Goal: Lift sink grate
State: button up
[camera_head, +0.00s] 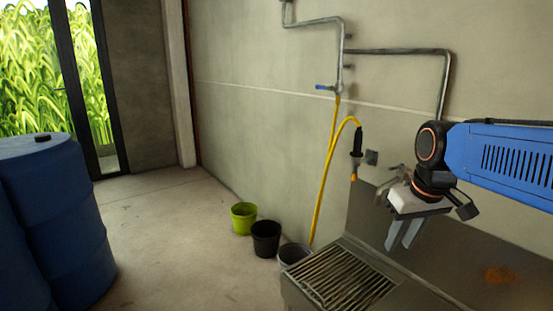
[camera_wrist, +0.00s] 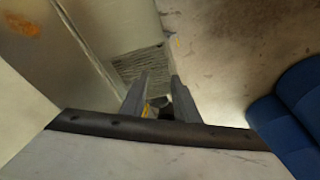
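The sink grate (camera_head: 343,279) is a rectangle of metal bars lying flat at the left end of the steel sink (camera_head: 425,296). In the wrist view the grate (camera_wrist: 140,64) shows just beyond the fingertips, slightly to the left. My gripper (camera_head: 402,244) hangs above the sink, up and to the right of the grate, with its fingers pointing down. Its two fingers are apart with nothing between them, and they also show in the wrist view (camera_wrist: 159,75). The gripper is not touching the grate.
Green (camera_head: 243,218), black (camera_head: 266,239) and grey (camera_head: 293,254) buckets stand along the wall left of the sink. A yellow hose (camera_head: 321,195) hangs behind the grate. Blue barrels (camera_head: 62,215) stand at left. The floor between is clear.

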jog(key=s+f+m+t, duration=0.1)
jog(key=s+f, duration=0.7)
jog(key=s, duration=0.5)
jog(key=shift+s+d+f+m+t, duration=0.2)
jog(key=shift+s+m+t, duration=0.1)
jog(key=shift+m, duration=0.1)
jog(key=shift+s+f, duration=0.2)
jog(key=shift+f, duration=0.05)
jog(key=shift+c, duration=0.9)
jog(key=shift+s+f, duration=0.1)
jog(key=shift+f, duration=0.05)
grip_shut()
